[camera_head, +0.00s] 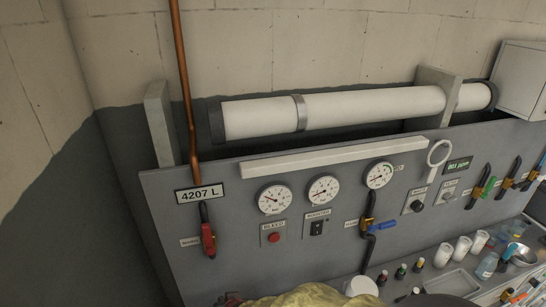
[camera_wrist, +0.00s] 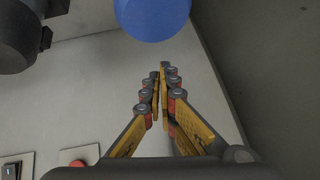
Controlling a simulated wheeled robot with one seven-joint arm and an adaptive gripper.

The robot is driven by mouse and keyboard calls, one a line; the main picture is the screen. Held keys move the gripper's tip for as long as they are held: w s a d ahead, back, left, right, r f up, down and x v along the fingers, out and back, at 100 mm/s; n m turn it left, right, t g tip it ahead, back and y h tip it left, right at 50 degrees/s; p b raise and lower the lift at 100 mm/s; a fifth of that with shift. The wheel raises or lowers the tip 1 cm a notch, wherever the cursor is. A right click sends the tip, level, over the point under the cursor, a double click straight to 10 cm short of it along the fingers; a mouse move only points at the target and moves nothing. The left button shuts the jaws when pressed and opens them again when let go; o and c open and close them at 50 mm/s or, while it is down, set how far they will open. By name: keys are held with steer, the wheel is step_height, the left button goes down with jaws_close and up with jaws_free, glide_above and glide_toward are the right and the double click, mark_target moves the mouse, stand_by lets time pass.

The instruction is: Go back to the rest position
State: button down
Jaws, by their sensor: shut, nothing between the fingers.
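My gripper (camera_wrist: 162,78) shows in the wrist view, its two yellow fingers with grey and red pads brought together and nothing between them. It is in front of the grey panel and seems clear of it. The grey panel (camera_head: 230,240) there carries gauges, a red button (camera_head: 273,238) and a black switch (camera_head: 316,228). A red button (camera_wrist: 77,163) and a dark switch (camera_wrist: 12,170) show at the lower left of the wrist view.
A rounded blue object (camera_wrist: 152,14) is beyond the fingertips, and a dark round body (camera_wrist: 28,35) fills the upper left corner. In the head view a white cylinder (camera_head: 360,107) lies above the panel, a copper pipe (camera_head: 185,80) runs down its left side, and cups and bottles crowd the bench.

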steer(key=s+d+r+g+b, duration=0.35)
steer(key=s+d+r, duration=0.35)
steer(key=s+d, duration=0.35)
steer(key=s+d+r+m+h+b, duration=0.1)
steer(key=s+d+r, duration=0.1)
steer(key=d, duration=0.5)
steer(key=s+d+r+t+h+b, duration=0.1)
steer(key=d+r, duration=0.3)
steer(key=d, duration=0.4)
steer(key=s+d+r+m+t+h+b, duration=0.1)
steer(key=s+d+r+b, duration=0.1)
steer(key=d, duration=0.5)
steer(key=shift+s+d+r+m+h+b, duration=0.25)
steer(key=shift+s+r+m+h+b, duration=0.1)
steer(key=shift+r+h, duration=0.1)
